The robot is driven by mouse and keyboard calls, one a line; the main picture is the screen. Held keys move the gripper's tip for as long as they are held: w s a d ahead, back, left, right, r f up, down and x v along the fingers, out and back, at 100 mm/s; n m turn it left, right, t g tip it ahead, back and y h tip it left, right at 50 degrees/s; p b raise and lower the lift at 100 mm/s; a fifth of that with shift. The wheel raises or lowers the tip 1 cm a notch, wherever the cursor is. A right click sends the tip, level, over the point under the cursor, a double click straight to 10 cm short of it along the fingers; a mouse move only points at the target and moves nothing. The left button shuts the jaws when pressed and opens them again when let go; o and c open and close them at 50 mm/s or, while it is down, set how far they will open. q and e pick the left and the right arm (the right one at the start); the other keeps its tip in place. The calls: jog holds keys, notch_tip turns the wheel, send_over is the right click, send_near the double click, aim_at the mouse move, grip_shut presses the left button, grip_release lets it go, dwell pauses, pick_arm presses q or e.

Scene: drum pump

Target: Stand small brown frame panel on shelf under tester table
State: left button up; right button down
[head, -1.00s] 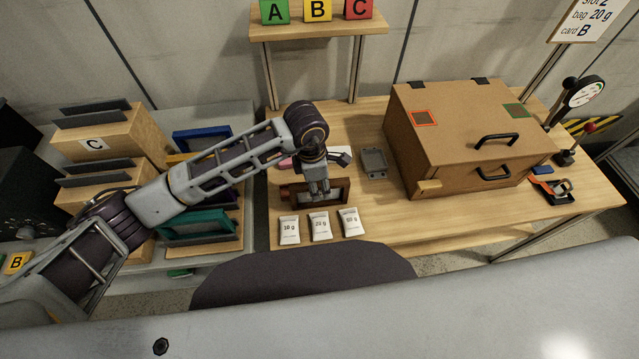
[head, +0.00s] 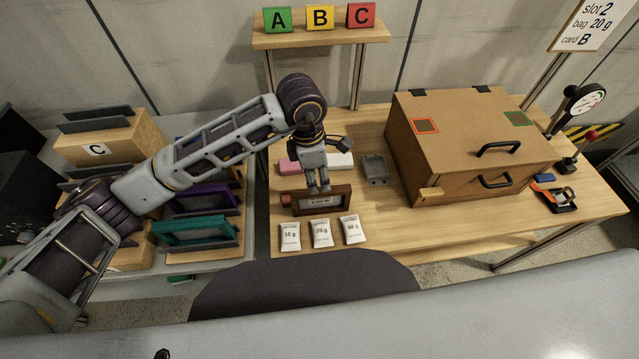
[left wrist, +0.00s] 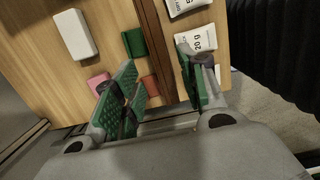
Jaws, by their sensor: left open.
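The small brown frame panel (head: 341,192) stands on the wooden table, behind a row of small white bags. It has a dark brown border and a pale label in its middle. My left gripper (head: 319,191) is directly above its top edge, pointing down. In the left wrist view the brown panel (left wrist: 158,25) runs as a narrow strip between the two open green-padded fingers (left wrist: 157,88). I cannot tell whether either finger touches it. No shelf under the table can be made out. My right gripper is not in view.
White bags (head: 321,234) lie just in front of the panel. A pink block (head: 288,167), a white block (head: 341,159) and a grey device (head: 376,168) lie behind it. A large brown box (head: 465,145) fills the right. Coloured frames (head: 195,230) stand in racks at left.

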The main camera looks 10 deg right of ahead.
pick_arm(q)
jog(key=shift+a+r, duration=0.15)
jog(key=shift+r, duration=1.05)
jog(key=shift+a+r, duration=0.15)
jog(key=shift+r, duration=1)
